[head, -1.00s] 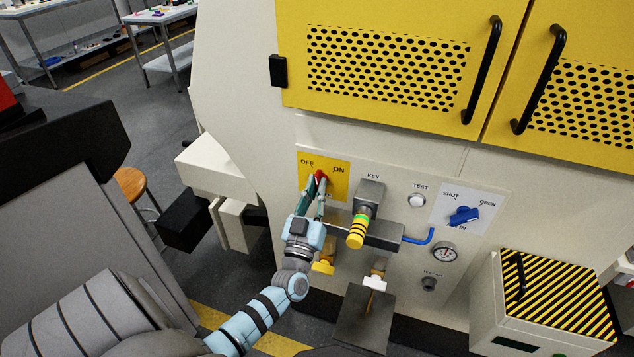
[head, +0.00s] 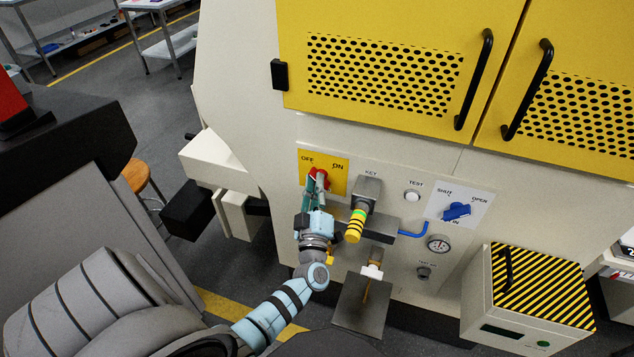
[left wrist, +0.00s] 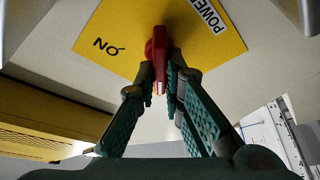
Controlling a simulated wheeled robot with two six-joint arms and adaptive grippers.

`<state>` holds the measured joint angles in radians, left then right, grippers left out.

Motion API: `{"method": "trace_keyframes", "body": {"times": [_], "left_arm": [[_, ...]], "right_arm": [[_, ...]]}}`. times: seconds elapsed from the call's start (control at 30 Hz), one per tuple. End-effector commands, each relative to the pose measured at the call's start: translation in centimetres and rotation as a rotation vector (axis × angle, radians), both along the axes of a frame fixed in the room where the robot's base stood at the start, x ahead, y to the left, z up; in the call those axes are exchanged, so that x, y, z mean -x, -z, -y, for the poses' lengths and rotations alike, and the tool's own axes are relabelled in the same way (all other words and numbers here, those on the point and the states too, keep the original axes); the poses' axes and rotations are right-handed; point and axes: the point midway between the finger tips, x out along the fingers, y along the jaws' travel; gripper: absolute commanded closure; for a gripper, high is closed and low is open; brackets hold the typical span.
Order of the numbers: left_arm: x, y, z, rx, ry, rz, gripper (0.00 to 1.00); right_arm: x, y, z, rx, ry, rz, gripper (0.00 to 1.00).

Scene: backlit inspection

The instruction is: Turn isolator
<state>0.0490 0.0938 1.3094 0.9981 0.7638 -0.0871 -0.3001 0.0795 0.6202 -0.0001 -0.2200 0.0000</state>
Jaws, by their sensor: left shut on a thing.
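The isolator is a red handle (head: 320,173) on a yellow plate (head: 338,179) marked OFF and ON, on the machine's front panel. My left gripper (head: 317,184) is shut on the handle from below, its green fingers close together. In the left wrist view the red handle (left wrist: 158,46) stands between the two fingertips (left wrist: 162,76), in front of the yellow plate (left wrist: 110,38). The ON mark appears upside down there. The fingers hide part of the handle in the head view, so its exact angle is hard to tell. My right gripper is out of view.
Further right are a white TEST button (head: 412,196), a blue SHUT/OPEN valve handle (head: 457,211) and a gauge (head: 438,244). A striped box (head: 540,290) stands at lower right.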

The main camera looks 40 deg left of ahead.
Motion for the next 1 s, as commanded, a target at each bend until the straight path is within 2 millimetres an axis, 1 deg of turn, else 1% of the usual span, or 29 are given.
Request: {"method": "trace_keyframes", "body": {"times": [0.37,0.4,0.47,0.5,0.53,0.83,0.93,1.0], "left_arm": [[0.0,0.1,0.0,0.009,0.001,0.001,1.0],[0.0,0.1,0.0,0.009,0.001,0.001,0.89],[0.0,0.1,0.0,0.008,0.001,0.001,0.8],[0.0,0.1,0.0,0.008,0.0,0.001,0.73],[0.0,0.1,0.0,0.008,0.0,0.001,0.71],[0.2,0.1,0.1,0.006,0.0,0.002,0.71],[1.2,0.6,0.9,0.008,0.001,-0.001,0.71],[2.4,1.0,1.7,0.009,0.001,-0.002,0.71]], "right_arm": [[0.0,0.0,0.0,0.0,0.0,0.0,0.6],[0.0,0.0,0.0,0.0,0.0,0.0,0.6],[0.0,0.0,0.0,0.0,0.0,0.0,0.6],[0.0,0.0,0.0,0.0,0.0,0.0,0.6],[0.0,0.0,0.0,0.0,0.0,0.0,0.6],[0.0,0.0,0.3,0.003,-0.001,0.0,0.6],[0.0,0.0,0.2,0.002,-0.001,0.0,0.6],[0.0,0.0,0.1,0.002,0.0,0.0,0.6]]}}
